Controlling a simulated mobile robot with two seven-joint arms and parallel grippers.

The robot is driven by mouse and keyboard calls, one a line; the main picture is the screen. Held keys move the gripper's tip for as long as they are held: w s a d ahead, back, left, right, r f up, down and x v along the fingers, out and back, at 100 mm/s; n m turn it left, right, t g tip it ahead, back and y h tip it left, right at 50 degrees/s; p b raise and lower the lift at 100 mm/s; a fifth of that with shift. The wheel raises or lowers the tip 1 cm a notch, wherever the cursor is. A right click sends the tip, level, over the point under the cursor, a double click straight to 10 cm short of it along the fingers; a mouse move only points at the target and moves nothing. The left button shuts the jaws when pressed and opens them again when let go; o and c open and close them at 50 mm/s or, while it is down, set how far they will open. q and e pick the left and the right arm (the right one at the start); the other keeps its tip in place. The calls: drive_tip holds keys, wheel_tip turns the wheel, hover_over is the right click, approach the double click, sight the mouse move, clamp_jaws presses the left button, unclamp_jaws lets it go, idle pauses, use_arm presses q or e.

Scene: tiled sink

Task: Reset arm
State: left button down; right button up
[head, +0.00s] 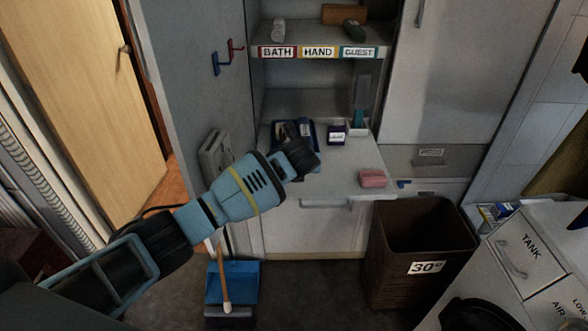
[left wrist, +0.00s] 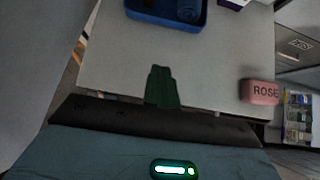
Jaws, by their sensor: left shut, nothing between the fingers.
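My left arm comes in from the left in the head view. Its gripper (head: 304,158) is above the pull-out shelf (head: 342,180), in front of a blue tray. In the left wrist view the dark fingers (left wrist: 162,88) are together with nothing between them, over the bare pale surface. My right gripper does not show in either view.
The blue tray (left wrist: 165,12) and a pink block marked ROSE (left wrist: 259,92) lie on the shelf. A small purple-and-white box (head: 337,135) stands behind. A brown bin (head: 388,250) stands right; a blue dustpan (head: 234,280) is on the floor. The shelf's middle is clear.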

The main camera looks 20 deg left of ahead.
use_arm(q)
drive_tip(key=shift+s+d+r, duration=0.1)
drive_tip(key=shift+s+r, duration=0.05)
drive_tip(key=shift+s, duration=0.15)
